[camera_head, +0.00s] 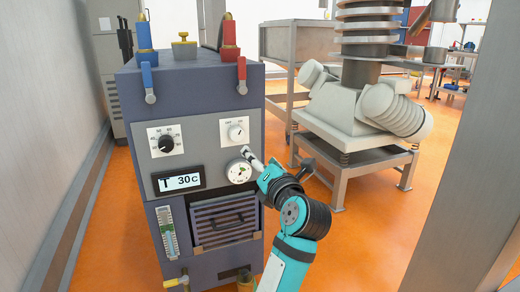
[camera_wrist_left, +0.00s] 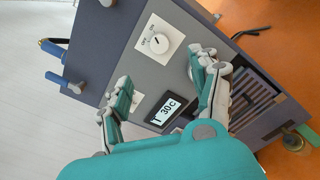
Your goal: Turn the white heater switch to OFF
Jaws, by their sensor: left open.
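The white heater switch (camera_head: 236,132) is a round knob on a square white plate at the upper right of the grey control panel. My left gripper (camera_head: 250,158) is in front of the panel, just below and right of the switch, near the gauge. In the left wrist view my left gripper (camera_wrist_left: 163,72) is open, its fingers spread with nothing between them. My right gripper is not in view.
A black dial (camera_head: 165,143) is left of the switch. Below are a display reading 30 C (camera_head: 179,181) and a round gauge (camera_head: 239,171). Red and blue valve handles (camera_head: 241,76) stick out above the panel. A metal stand (camera_head: 345,165) is on the right.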

